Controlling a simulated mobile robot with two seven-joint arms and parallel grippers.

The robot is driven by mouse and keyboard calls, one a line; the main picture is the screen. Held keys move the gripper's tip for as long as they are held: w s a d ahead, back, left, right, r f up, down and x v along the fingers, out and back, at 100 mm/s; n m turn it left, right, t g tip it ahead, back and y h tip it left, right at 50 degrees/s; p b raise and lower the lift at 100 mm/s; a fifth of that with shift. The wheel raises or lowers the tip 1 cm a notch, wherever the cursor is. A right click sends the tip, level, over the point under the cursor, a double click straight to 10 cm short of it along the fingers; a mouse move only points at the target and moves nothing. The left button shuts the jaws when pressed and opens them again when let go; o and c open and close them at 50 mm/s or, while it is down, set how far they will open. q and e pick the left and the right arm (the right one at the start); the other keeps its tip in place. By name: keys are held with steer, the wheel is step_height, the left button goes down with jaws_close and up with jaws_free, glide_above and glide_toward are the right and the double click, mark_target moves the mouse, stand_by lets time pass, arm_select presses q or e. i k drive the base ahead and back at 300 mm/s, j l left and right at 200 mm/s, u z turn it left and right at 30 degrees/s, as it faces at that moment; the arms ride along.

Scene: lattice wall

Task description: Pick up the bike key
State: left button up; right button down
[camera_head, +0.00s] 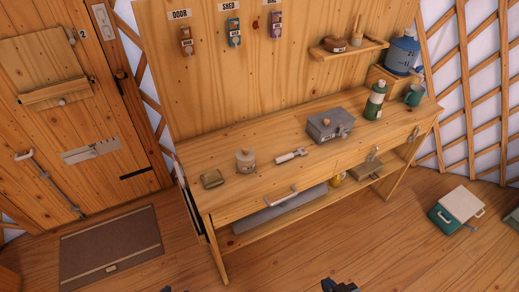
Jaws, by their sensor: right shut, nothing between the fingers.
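Three tagged keys hang on the wooden board above the workbench. The purple-tagged key (276,25) hangs at the right of the three, under a label cut off by the top edge that seems to read BIKE. My right gripper (340,286) shows only in part at the bottom edge, shut and empty, well below and apart from the keys.
The orange-tagged DOOR key (187,41) and the blue-tagged SHED key (234,33) hang beside it. The workbench (225,165) stands below, bearing a grey metal box (330,126), a jar (245,161) and a green bottle (375,101). A small shelf (350,48) is at right.

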mark_target(276, 27)
steer(key=i+l+u, duration=0.15)
steer(key=l, duration=0.15)
steer(key=i+l+u, duration=0.15)
steer(key=l, duration=0.2)
steer(key=l+u, duration=0.15)
steer(key=l, duration=0.2)
steer(key=i+l+u, duration=0.2)
steer(key=l, duration=0.15)
steer(key=k, duration=0.05)
